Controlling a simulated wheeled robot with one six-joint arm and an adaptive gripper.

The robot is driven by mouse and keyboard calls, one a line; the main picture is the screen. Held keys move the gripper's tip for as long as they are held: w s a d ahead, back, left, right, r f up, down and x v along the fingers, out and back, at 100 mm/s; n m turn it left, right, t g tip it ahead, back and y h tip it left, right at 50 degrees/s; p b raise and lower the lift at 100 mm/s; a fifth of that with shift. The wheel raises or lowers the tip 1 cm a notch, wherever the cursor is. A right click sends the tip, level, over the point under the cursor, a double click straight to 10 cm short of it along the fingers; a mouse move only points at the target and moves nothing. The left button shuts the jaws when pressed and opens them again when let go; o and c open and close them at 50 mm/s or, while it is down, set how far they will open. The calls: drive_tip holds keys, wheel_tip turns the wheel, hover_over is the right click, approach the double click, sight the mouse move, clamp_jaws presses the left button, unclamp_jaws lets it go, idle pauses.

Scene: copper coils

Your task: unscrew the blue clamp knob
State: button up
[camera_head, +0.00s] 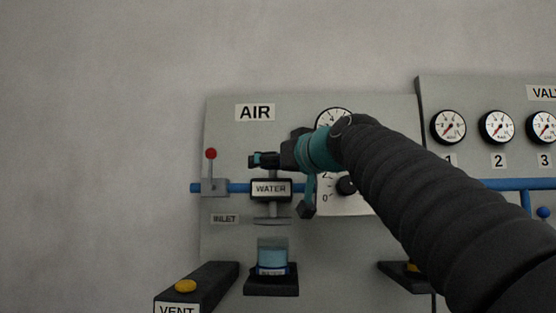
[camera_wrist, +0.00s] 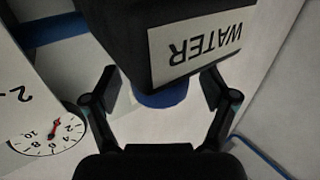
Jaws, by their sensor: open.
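The blue clamp knob (camera_wrist: 160,97) shows in the wrist view as a short blue round part at the edge of the black WATER block (camera_wrist: 150,45), whose label is upside down there. My gripper (camera_wrist: 158,88) is open, with one finger on each side of the knob and visible space between each finger and it. In the head view my gripper (camera_head: 280,183) is close to the WATER block (camera_head: 271,189), one finger at its upper left and the other at its lower right. The knob is not clearly visible in the head view.
A red-tipped lever (camera_head: 211,154) stands left of the block on the blue pipe (camera_head: 236,188). A dial plate (camera_head: 334,208) is close on the right. A container of blue liquid (camera_head: 272,254) stands on a shelf below. A yellow-button VENT box (camera_head: 198,291) is lower left.

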drive_tip(key=shift+w+a, duration=0.2)
drive_tip(key=shift+w, duration=0.15)
drive_tip(key=shift+c, duration=0.3)
drive_tip(key=c, duration=1.1)
drive_tip(key=shift+d, duration=0.25)
drive_tip(key=shift+a, duration=0.15)
drive_tip(key=shift+n+y+b, duration=0.3)
drive_tip(key=shift+y, duration=0.1)
